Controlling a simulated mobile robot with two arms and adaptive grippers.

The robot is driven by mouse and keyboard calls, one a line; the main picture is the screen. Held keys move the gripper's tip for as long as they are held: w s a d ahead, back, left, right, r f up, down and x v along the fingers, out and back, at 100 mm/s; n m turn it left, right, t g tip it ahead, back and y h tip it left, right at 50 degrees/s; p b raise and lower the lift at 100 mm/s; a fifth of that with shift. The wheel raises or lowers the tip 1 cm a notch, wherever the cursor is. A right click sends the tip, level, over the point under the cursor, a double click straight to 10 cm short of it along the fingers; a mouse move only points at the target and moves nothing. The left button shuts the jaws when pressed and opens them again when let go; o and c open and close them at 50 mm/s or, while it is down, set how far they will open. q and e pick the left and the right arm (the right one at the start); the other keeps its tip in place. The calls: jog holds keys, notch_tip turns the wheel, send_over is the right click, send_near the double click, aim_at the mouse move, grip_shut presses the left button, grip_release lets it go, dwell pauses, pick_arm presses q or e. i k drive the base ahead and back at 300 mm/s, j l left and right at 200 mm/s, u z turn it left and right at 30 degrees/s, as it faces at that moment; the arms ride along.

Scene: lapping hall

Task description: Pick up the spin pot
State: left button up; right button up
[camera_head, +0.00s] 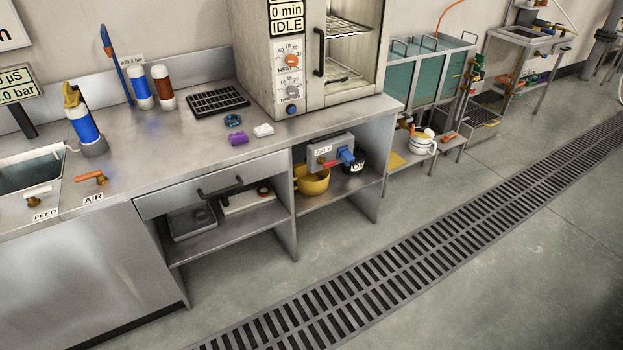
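No object in view is clearly labelled as the spin pot, and I cannot tell for certain which one it is. A yellow round pot (312,182) with a handle sits on the open lower shelf under the bench. A dark round pot (353,161) with partly readable white lettering stands to its right on that shelf, partly behind a blue part. A white round vessel (422,143) with a handle is on a low shelf farther right. Neither of my grippers shows in the head view.
A grey box with valve handles (328,148) hangs above the yellow pot. The floor (470,250) and drain grate (400,265) are clear.

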aim_at(309, 184)
jog(key=i+l+u, duration=0.15)
jog(key=u, duration=0.3)
jog(key=i+l+u, duration=0.15)
jog(key=u, duration=0.35)
